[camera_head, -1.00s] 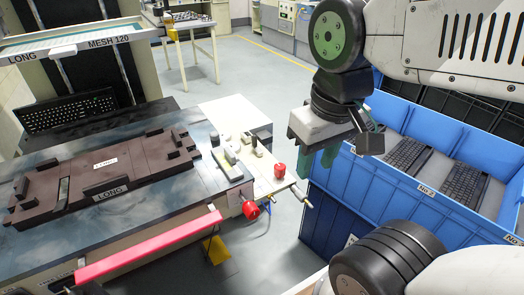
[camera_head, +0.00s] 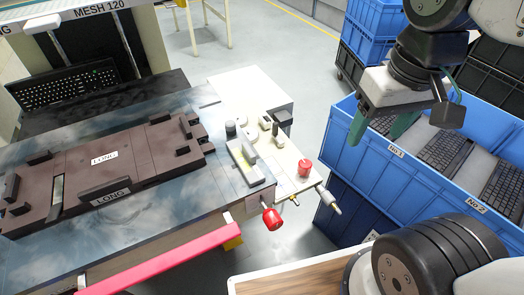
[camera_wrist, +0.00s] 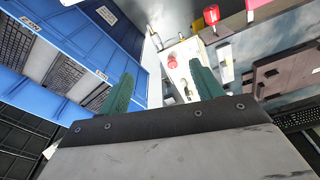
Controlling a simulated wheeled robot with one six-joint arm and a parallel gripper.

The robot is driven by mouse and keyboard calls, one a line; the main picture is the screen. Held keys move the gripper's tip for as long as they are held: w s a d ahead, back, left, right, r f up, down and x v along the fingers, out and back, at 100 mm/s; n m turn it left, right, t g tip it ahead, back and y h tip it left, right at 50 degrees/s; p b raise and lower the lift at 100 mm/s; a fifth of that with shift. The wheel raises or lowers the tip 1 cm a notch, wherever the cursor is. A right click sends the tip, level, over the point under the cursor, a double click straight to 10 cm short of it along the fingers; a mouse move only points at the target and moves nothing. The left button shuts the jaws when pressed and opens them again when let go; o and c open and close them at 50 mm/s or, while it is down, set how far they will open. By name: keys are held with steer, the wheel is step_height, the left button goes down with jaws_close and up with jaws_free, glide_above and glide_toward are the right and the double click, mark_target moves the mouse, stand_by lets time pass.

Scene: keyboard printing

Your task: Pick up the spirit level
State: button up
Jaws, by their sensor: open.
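A pale, narrow block with a greenish tint (camera_head: 243,160), which looks like the spirit level, lies on the right end of the printing table in the head view. It is small, and I cannot make out a vial. What seems to be the same block shows in the wrist view (camera_wrist: 225,65), beyond my right-hand finger. My gripper (camera_head: 376,138) hangs to the right of it, over the edge of the blue crates, with its green fingers apart. In the wrist view nothing is between the fingers (camera_wrist: 165,75).
A red knob (camera_head: 304,168) and small dark knobs stand beside the block on the white panel. A brown fixture (camera_head: 130,165) marked LONG lies left. A blue crate (camera_head: 375,165) holds keyboards. A pink-red bar (camera_head: 165,262) runs along the front.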

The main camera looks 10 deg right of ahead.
steer(key=w+a+f+n, duration=0.1)
steer(key=w+a+f, duration=0.1)
steer(key=w+a, duration=0.5)
steer(key=n+g, duration=0.1)
steer(key=n, duration=0.1)
glide_above(244, 158)
step_height(244, 158, down, 12)
steer(key=shift+a+r, duration=0.1)
steer(key=shift+r, duration=0.05)
step_height(244, 158, down, 7)
steer(key=shift+f, duration=0.5)
steer(key=c, duration=1.4)
